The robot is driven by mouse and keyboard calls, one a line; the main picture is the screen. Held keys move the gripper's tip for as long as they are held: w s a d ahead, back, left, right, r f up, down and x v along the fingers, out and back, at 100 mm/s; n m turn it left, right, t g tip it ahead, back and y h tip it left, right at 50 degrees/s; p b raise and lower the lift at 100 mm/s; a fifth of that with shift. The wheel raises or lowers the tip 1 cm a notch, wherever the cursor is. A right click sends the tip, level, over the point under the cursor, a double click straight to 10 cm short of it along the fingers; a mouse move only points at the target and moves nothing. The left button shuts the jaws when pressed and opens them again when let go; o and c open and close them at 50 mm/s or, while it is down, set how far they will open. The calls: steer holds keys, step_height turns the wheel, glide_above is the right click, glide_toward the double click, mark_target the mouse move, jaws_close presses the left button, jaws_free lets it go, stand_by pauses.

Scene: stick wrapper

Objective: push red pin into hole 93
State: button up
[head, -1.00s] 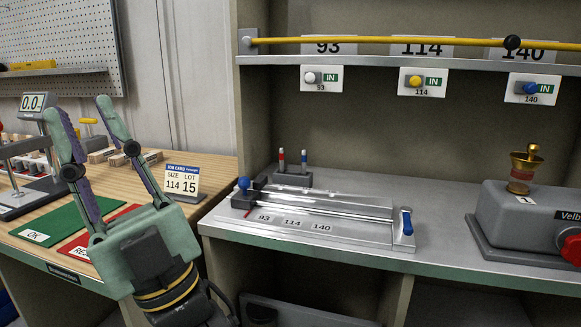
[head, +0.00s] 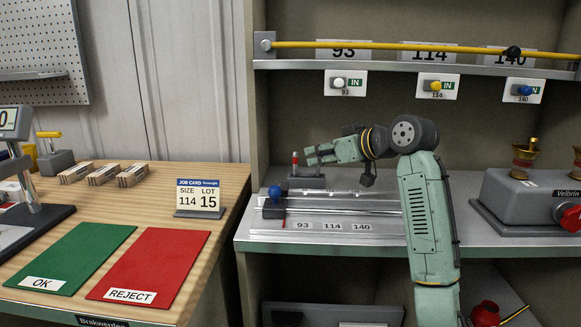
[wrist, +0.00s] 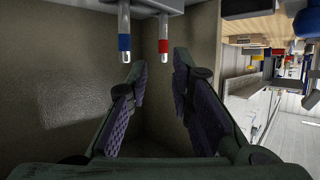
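The red-banded pin (head: 295,160) stands upright in a small grey holder (head: 303,181) at the back of the shelf; it also shows in the wrist view (wrist: 163,46), where the picture is upside down. A blue-banded pin (wrist: 124,42) stands beside it; in the head view my gripper hides it. My gripper (head: 311,155) is level with the pins, beside the red one. In the wrist view its two fingers (wrist: 160,65) are apart and empty, with the red pin's tip between their ends. The label 93 (head: 303,226) is on the metal fixture; its hole cannot be made out.
A metal fixture (head: 262,236) with a blue knob (head: 275,193) stands in front of the holder. Labels 114 and 140 follow to the right. A grey machine (head: 520,208) stands at the right.

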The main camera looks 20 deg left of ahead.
mark_target(295, 160)
steer(key=p+x, duration=0.2)
steer(key=x, duration=0.7)
steer(key=shift+s+a+f, duration=0.15)
steer(key=shift+c, duration=0.2)
jaws_close()
